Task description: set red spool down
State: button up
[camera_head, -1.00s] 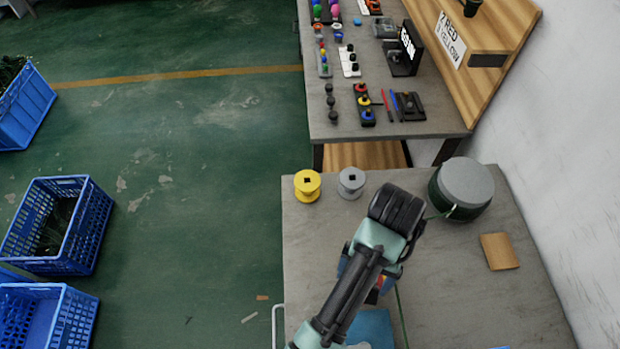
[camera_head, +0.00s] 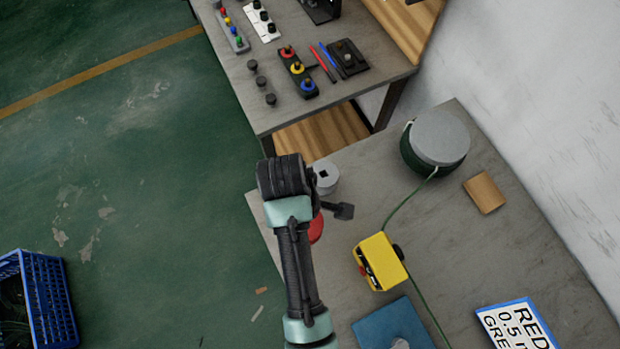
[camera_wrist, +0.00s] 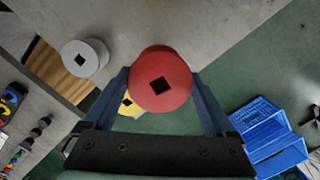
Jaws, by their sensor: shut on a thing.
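The red spool (camera_wrist: 162,84) is between the two fingers of my gripper (camera_wrist: 160,92) in the wrist view, its round face with a square hole toward the camera. In the head view only a red sliver of the spool (camera_head: 316,228) shows beside my arm, near the left edge of the grey table (camera_head: 450,240). I cannot tell whether it touches the table. The yellow spool (camera_wrist: 129,108) is partly hidden behind the red one in the wrist view. The grey spool (camera_head: 325,177) stands by the table's far edge, and shows at upper left in the wrist view (camera_wrist: 85,61).
A yellow device (camera_head: 379,262) with a green cord stands on the table, right of my arm. A green drum with a grey lid (camera_head: 437,141) stands farther back. A brown block (camera_head: 485,192) and a blue mat (camera_head: 392,327) lie nearby. Blue crates (camera_wrist: 265,135) are on the floor.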

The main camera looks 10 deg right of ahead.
jog(key=shift+s+a+f+n, duration=0.15)
jog(key=shift+s+a+n, duration=0.2)
jog(key=shift+s+n, duration=0.15)
jog(key=shift+s+a+f+n, duration=0.15)
jog(key=shift+s+a+n, duration=0.15)
jog(key=shift+s+n, duration=0.2)
notch_tip(320, 180, down, 5)
jog(key=shift+a+f, duration=0.1)
jog(key=shift+a, duration=0.05)
jog(key=shift+f, duration=2.45)
jog(key=shift+f, duration=0.2)
jog(key=o, duration=1)
jog(key=shift+o, duration=0.2)
jog(key=shift+r, duration=0.1)
